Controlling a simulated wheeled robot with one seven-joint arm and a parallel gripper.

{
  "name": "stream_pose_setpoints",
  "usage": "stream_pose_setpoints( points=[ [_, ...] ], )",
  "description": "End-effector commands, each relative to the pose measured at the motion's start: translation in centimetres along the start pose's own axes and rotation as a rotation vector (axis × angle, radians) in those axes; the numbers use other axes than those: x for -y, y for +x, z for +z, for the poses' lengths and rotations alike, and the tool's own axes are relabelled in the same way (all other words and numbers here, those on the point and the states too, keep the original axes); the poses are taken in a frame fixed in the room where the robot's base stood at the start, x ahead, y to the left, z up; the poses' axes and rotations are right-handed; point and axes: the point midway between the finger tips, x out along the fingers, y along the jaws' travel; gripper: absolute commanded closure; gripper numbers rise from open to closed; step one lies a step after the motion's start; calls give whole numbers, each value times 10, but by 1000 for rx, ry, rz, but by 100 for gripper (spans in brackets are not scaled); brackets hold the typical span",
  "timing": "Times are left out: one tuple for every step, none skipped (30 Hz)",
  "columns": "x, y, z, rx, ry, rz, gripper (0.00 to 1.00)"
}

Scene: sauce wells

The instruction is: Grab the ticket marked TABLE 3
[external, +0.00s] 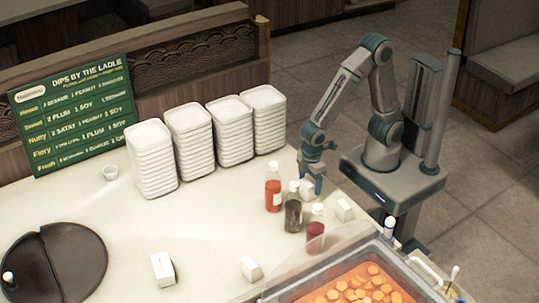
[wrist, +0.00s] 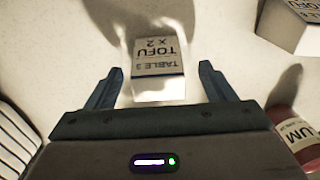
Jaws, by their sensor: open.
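A small white block-like ticket (wrist: 158,88) lies between the fingertips of my gripper (wrist: 160,70) in the wrist view. Its print reads upside down as TABLE, a digit I cannot read for sure, and TOFU x 2. My gripper is open, with one finger on each side of the ticket and a gap on both sides. A second ticket (wrist: 292,28), also printed TOFU, is cut off at the top right; its table number is hidden. In the external view my gripper (external: 313,182) is low over the counter, behind the sauce bottles.
Sauce bottles (external: 273,190) stand close to my gripper; one bottle (wrist: 292,130) is near its right side in the wrist view. Stacks of white dishes (external: 235,130) are to the left. More white blocks (external: 163,269) lie toward the front, beside a food tray (external: 300,284).

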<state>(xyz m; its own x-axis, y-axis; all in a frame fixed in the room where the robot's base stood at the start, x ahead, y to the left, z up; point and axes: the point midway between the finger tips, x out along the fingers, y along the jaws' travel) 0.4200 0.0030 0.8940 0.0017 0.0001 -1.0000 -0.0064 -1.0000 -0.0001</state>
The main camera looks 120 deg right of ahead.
Motion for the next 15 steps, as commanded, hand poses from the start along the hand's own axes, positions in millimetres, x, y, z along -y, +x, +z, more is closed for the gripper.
stream_pose_setpoints(
  points=[
    [-1,8,1,6,1,0,24],
    [-2,13,1,7,1,0,24],
    [-2,18,1,6,1,1,24],
    [-3,23,1,7,0,1,24],
    [-2,27,1,5,0,1,24],
    [-2,31,1,5,0,0,24],
    [-2,34,1,4,0,0,24],
    [-2,36,0,3,0,0,24],
    [-2,38,0,3,0,0,24],
    [-2,39,0,2,0,0,24],
    [-2,39,0,2,0,0,24],
    [-2,40,0,1,0,0,24],
    [-2,40,0,1,0,0,24],
    [-2,40,0,1,0,0,24],
    [-2,40,0,1,0,0,24]
  ],
)
